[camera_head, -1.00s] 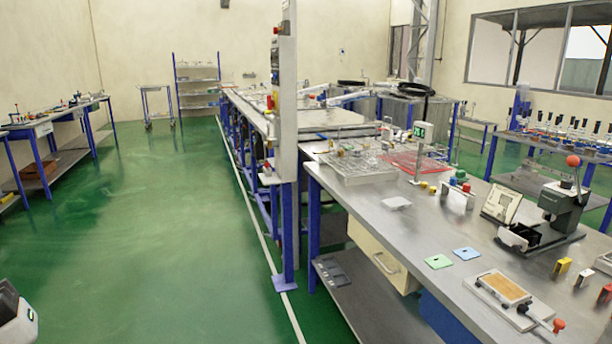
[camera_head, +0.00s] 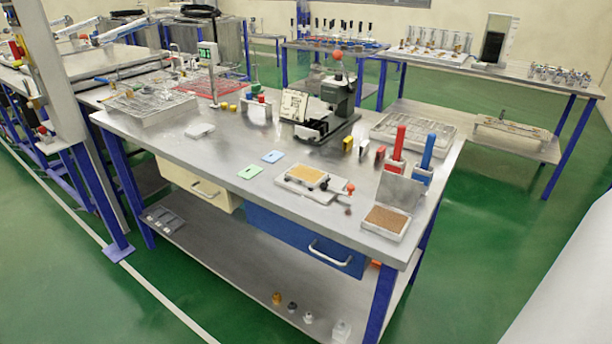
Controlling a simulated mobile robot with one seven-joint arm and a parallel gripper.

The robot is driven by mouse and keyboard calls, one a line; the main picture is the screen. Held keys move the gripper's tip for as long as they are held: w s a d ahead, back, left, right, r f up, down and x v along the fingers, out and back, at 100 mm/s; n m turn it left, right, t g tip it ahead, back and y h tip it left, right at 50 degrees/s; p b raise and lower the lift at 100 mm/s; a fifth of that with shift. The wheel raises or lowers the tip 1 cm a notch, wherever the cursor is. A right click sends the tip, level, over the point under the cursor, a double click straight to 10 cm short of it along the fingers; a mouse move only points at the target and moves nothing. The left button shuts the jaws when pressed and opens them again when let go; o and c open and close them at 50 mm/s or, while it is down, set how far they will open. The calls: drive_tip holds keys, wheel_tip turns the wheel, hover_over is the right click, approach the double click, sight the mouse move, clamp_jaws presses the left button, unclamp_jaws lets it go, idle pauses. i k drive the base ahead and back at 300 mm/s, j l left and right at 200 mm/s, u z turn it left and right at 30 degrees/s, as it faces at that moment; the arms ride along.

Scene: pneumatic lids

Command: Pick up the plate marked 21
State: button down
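Two small flat plates lie on the steel workbench (camera_head: 225,158): a green one (camera_head: 250,172) near the front edge and a blue one (camera_head: 273,156) just behind it to the right. A pale grey flat piece (camera_head: 199,130) lies further left. No number 21 can be read on any of them at this distance. My gripper is not in view.
A clear tray (camera_head: 150,106) and a red tray (camera_head: 212,87) stand at the back left. A hand press (camera_head: 338,97), a fixture with a tan pad (camera_head: 305,176), and red (camera_head: 398,142) and blue (camera_head: 428,150) upright handles stand to the right. Green floor is free in front.

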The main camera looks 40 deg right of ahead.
sight(307, 175)
drive_tip(key=i+l+z, duration=0.5)
drive_tip(key=i+l, duration=0.3)
drive_tip(key=i, duration=0.15)
